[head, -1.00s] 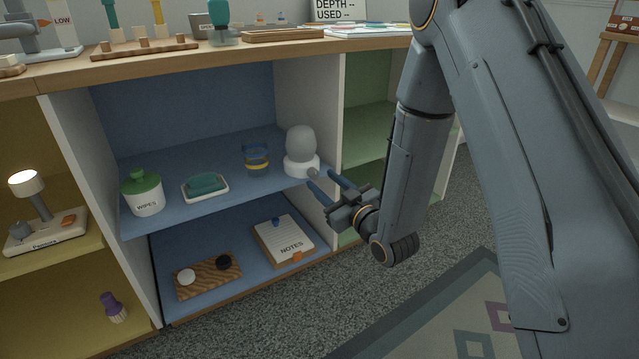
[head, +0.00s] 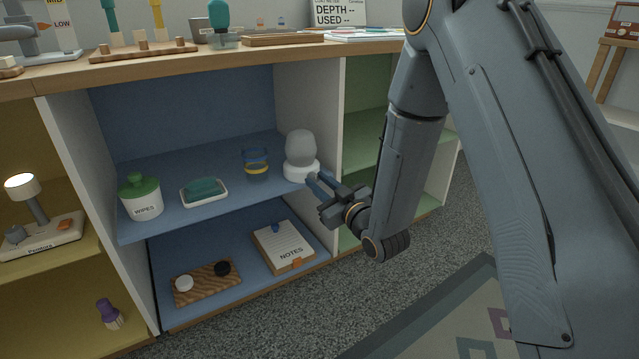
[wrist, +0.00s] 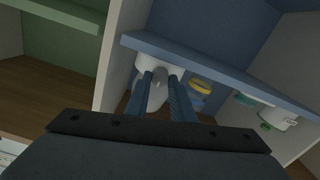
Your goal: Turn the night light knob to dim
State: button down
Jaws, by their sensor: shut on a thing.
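The night light (head: 301,143) is a white dome on a round white base, upright at the right front of the blue middle shelf. In the wrist view the night light (wrist: 144,61) shows behind and between the fingers. My gripper (head: 316,179) reaches in from the right at the front of the base. In the wrist view my gripper (wrist: 160,76) has its two blue fingers on either side of the small grey knob (wrist: 160,79), shut on it. The fingers hide the knob in the head view, and I cannot read its setting.
The blue shelf (head: 215,205) also holds a glass with a yellow band (head: 255,165), a soap dish (head: 204,192) and a wipes jar (head: 142,198). A white upright panel (head: 322,115) stands close at the right.

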jog(key=shift+m+p, duration=0.3)
jog(key=shift+p, duration=0.05)
jog(key=m+p, duration=0.3)
jog(key=p, duration=0.1)
jog(key=shift+r+m, duration=0.15)
jog(key=shift+m, duration=0.25)
jog(key=m+p, duration=0.4)
jog(key=shift+d, duration=0.1)
jog(key=m+p, duration=0.3)
jog(key=m, duration=0.2)
jog(key=shift+p, duration=0.4)
jog(key=shift+w+f+m+p, duration=0.15)
jog(key=shift+m+p, duration=0.55)
jog(key=shift+m, duration=0.4)
jog(key=shift+s+f+m+p, duration=0.1)
jog(key=shift+m+p, duration=0.55)
jog(key=shift+m, duration=0.45)
jog(key=c, duration=1.5)
grip_release()
jog(key=shift+d, duration=0.15)
